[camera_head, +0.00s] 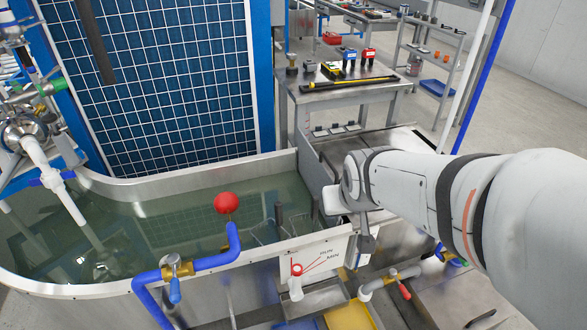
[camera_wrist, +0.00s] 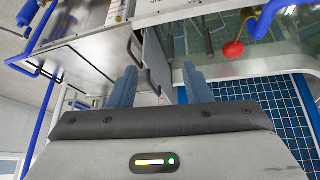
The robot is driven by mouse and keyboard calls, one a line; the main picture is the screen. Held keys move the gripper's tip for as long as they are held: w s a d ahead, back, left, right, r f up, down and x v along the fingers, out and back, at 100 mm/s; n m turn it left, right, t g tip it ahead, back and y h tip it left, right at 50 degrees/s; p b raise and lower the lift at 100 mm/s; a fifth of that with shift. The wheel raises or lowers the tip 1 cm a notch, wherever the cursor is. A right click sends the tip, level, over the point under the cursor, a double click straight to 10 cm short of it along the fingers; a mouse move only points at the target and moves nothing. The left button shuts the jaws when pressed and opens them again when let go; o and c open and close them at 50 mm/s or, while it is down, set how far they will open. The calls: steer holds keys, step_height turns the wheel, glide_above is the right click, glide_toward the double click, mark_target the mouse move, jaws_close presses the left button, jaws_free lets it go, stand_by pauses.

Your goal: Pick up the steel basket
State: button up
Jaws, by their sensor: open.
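What looks like the steel basket (camera_head: 262,234) sits partly under water at the right end of the tank (camera_head: 180,184) in the head view. Its thin wire sides are faint, and a dark upright grip (camera_head: 278,217) stands above the water there. In the wrist view two dark grips (camera_wrist: 208,42) show near the tank wall; the basket body is not clear. My gripper (camera_wrist: 159,78) is open, with two blue-grey fingers apart and nothing seen between them. It is by the tank's right end, beside the basket and not seen touching it.
A blue grid panel (camera_head: 175,80) stands behind the tank. A steel bench (camera_head: 335,95) with small parts is at the back. A yellow tray (camera_head: 350,316) lies low in front.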

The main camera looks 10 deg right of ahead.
steer(key=w+d+f+t+b, duration=0.1)
steer(key=w+f+t+b, duration=0.5)
steer(key=w+f+b, duration=0.7)
steer(key=n+t+y+b, duration=0.2)
steer(key=t+y+b, duration=0.25)
steer(key=b, duration=0.45)
glide_toward(312, 198)
steer(key=shift+t+h, duration=0.25)
steer(key=shift+h, duration=0.2)
steer(key=w+f, duration=0.4)
steer(key=shift+w+a, duration=0.15)
steer(key=shift+a, duration=0.1)
steer(key=shift+w+a+f+t+y+b, duration=0.2)
steer(key=shift+t+y+b, duration=0.1)
steer(key=shift+y, duration=0.1)
steer(key=x, duration=0.2)
steer(key=b+x, duration=0.1)
steer(key=x, duration=0.2)
steer(key=b+x, duration=0.1)
steer(key=x, duration=0.1)
steer(key=shift+w+d+r, duration=0.25)
steer(key=shift+w+r, duration=0.1)
jaws_close()
